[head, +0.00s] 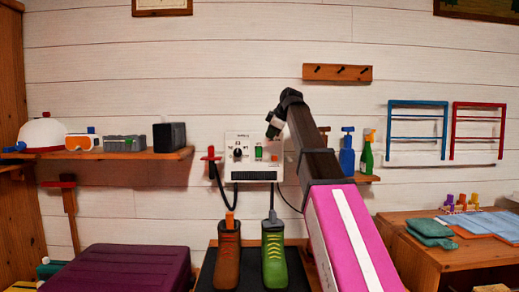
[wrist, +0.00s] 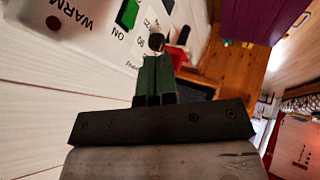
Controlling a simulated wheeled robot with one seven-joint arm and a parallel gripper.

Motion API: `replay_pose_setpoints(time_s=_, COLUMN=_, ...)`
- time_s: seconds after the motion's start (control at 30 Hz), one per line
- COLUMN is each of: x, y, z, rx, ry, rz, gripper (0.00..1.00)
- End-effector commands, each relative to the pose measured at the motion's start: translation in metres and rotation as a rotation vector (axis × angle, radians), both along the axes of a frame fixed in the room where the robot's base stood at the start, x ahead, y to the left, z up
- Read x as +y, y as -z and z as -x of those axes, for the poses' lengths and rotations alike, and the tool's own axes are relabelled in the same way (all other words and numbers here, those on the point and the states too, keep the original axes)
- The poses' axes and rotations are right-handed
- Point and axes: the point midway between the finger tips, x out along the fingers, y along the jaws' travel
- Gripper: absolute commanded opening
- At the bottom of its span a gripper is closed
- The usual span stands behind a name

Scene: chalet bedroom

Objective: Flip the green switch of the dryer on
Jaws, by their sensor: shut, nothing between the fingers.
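The dryer (head: 250,176) is a white box on the wall in the head view, with a black knob (head: 238,152) on its left and the green switch (head: 259,153) right of the knob. In the wrist view, the dryer's face (wrist: 85,45) fills the upper left. The green switch (wrist: 127,14) shows there at the top edge, partly cut off, with "ON" printed beside it; its position is unclear. My gripper (head: 271,136) is in front of the dryer, just above and right of the switch in the head view. Its dark green fingers (wrist: 156,62) are shut and empty, visibly apart from the switch.
A brown boot (head: 228,245) and a green boot (head: 274,255) stand below the dryer. A wooden shelf (head: 160,155) with a helmet, goggles and boxes is on the left. A blue bottle (head: 347,155) and a green bottle (head: 366,157) stand right of my arm.

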Motion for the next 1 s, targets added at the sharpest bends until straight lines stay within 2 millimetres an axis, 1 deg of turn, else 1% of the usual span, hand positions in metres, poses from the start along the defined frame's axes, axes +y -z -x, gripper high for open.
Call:
replay_pose_setpoints(time_s=0.3, x=0.000, y=0.001, z=-0.001, rx=0.001, ry=0.000, rz=0.000, gripper=0.00)
replay_pose_setpoints(time_s=0.43, x=0.004, y=0.008, z=-0.005, rx=0.002, ry=0.000, rz=0.000, gripper=0.00)
replay_pose_setpoints(time_s=0.57, x=0.011, y=0.022, z=-0.014, rx=0.003, ry=0.001, rz=-0.001, gripper=0.00)
replay_pose_setpoints(time_s=0.97, x=0.040, y=0.080, z=-0.050, rx=0.003, ry=0.001, rz=0.000, gripper=0.00)
replay_pose_setpoints(time_s=1.0, x=0.041, y=0.078, z=-0.059, rx=0.001, ry=0.002, rz=0.000, gripper=0.00)
